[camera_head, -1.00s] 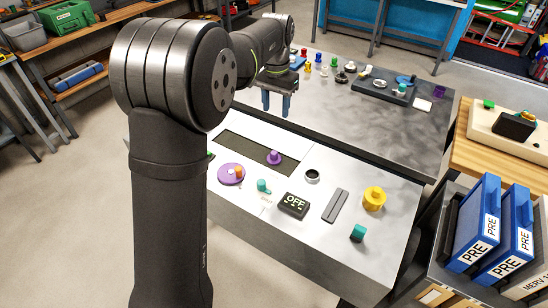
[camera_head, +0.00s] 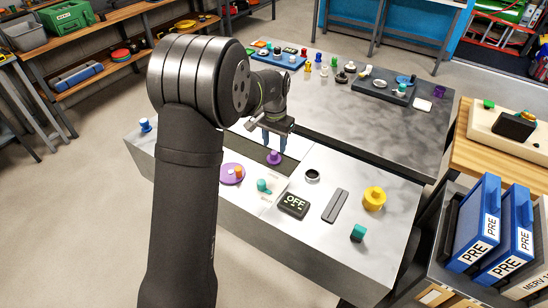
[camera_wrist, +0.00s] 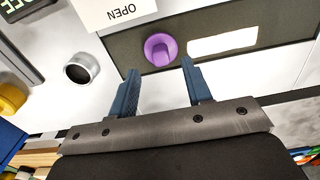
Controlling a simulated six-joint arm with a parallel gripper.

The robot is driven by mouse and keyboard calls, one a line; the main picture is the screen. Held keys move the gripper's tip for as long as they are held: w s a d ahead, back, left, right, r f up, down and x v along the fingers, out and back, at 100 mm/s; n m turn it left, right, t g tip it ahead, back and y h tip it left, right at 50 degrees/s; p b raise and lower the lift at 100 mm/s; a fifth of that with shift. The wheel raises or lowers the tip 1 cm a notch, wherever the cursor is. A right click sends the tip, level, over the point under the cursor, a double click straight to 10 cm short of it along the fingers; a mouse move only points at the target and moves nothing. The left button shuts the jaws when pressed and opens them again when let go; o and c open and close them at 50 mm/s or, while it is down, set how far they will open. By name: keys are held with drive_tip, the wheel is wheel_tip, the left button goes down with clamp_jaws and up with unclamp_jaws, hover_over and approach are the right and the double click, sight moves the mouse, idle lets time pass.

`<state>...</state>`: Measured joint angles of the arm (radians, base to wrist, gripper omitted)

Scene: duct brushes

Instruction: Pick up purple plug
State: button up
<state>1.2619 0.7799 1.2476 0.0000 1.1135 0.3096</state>
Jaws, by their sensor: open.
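The purple plug (camera_head: 274,158) stands on the dark recessed strip (camera_head: 292,168) of the near metal bench. It has a round base and a narrower knob. In the wrist view the purple plug (camera_wrist: 160,49) lies ahead of my fingertips, roughly between their lines and not touching them. My gripper (camera_head: 274,136) is just behind and above the plug in the head view, with blue fingers pointing down. In the wrist view my gripper (camera_wrist: 158,66) is open with nothing between its fingers.

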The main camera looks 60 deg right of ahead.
sight(274, 152)
wheel_tip(274, 152, down, 4)
drive_tip(key=shift+w+r, duration=0.1)
drive_tip(key=shift+r, duration=0.1)
clamp_jaws()
drive_tip(key=shift+r, duration=0.15)
